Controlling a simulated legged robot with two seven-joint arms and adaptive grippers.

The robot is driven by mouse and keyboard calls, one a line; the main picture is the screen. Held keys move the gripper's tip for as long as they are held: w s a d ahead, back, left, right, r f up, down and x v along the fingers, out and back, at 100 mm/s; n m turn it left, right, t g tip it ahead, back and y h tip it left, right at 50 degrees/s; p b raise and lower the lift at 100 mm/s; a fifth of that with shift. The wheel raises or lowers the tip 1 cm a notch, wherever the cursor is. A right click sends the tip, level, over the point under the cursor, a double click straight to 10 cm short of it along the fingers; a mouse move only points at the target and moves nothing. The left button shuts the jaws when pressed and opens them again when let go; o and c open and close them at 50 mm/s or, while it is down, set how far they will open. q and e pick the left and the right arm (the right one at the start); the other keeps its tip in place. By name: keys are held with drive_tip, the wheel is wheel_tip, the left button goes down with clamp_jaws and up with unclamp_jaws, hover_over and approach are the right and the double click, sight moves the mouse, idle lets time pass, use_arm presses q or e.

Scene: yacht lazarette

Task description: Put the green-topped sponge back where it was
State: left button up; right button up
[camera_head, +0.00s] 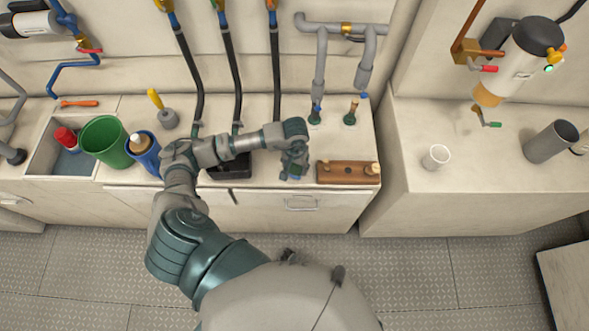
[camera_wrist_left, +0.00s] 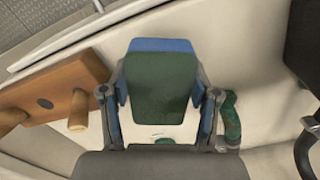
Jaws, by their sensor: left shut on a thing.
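The green-topped sponge (camera_wrist_left: 160,85) has a dark green face and a blue edge. It sits between the two fingers of my left gripper (camera_wrist_left: 160,110), which is shut on it. In the head view my left gripper (camera_head: 293,168) is over the counter, just left of a wooden block with pegs (camera_head: 347,173). The sponge is small and mostly hidden by the gripper there, and I cannot tell whether it touches the counter. My right gripper is not in view.
A black tray (camera_head: 232,168) lies partly under my left forearm. A green bucket (camera_head: 104,138) and a blue container (camera_head: 144,152) stand to the left. The wooden block also shows in the left wrist view (camera_wrist_left: 62,88). A white cup (camera_head: 436,157) stands on the right counter.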

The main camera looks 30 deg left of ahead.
sight(296, 171)
use_arm(q)
drive_tip(key=f, duration=0.1)
drive_tip(key=d+f, duration=0.1)
drive_tip(key=f, duration=0.1)
drive_tip(key=shift+f, duration=0.1)
drive_tip(key=shift+a, duration=0.3)
drive_tip(key=o, duration=1.1)
drive_tip(key=shift+a+f, duration=0.15)
drive_tip(key=shift+a, duration=0.1)
drive_tip(key=shift+d, duration=0.3)
drive_tip(key=shift+r, duration=0.4)
drive_tip(key=r, duration=1)
drive_tip(key=shift+a+r, duration=0.2)
drive_tip(key=shift+r, duration=0.15)
drive_tip(key=shift+d+r, duration=0.2)
drive_tip(key=shift+r, duration=0.2)
